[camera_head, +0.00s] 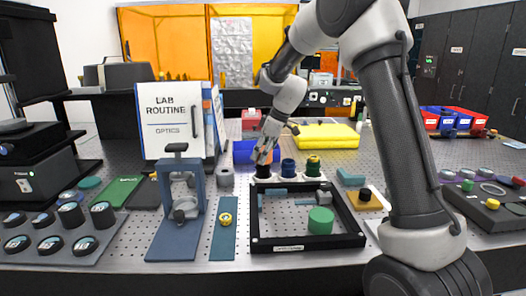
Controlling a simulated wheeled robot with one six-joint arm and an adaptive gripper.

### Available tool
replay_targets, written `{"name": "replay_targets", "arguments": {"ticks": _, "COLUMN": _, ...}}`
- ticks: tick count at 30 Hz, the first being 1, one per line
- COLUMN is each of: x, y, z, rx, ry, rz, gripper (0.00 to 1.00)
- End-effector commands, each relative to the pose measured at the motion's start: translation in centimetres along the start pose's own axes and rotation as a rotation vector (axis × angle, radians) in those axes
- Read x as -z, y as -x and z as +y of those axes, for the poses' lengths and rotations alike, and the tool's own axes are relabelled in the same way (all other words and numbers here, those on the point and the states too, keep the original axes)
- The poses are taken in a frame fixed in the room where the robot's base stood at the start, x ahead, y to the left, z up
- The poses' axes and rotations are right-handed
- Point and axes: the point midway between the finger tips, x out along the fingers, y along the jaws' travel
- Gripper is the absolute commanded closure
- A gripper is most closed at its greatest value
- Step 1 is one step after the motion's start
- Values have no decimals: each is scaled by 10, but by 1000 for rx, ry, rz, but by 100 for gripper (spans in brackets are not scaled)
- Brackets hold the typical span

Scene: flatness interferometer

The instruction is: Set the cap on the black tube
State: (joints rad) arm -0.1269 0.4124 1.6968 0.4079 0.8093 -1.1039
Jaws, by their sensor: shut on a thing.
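The black tube (263,172) stands upright at the left of a row of three short tubes behind the black-framed tray. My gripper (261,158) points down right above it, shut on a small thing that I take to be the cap. The fingers hide most of this cap, and I cannot tell whether it touches the tube's rim.
The black-framed tray (305,243) holds a green cylinder (321,220) and several small parts. A blue-grey clamp stand (178,215) and the lab binder (170,120) stand to the left. A yellow case (325,134) lies behind. Perforated bench shows between them.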

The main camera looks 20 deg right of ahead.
Motion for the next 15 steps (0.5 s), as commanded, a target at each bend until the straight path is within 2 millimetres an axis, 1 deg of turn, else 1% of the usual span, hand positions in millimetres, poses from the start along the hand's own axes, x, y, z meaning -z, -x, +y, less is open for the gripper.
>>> {"name": "replay_targets", "arguments": {"ticks": 15, "x": -6, "y": -14, "z": 0, "rx": 1, "ry": -2, "rz": 0, "gripper": 59}}
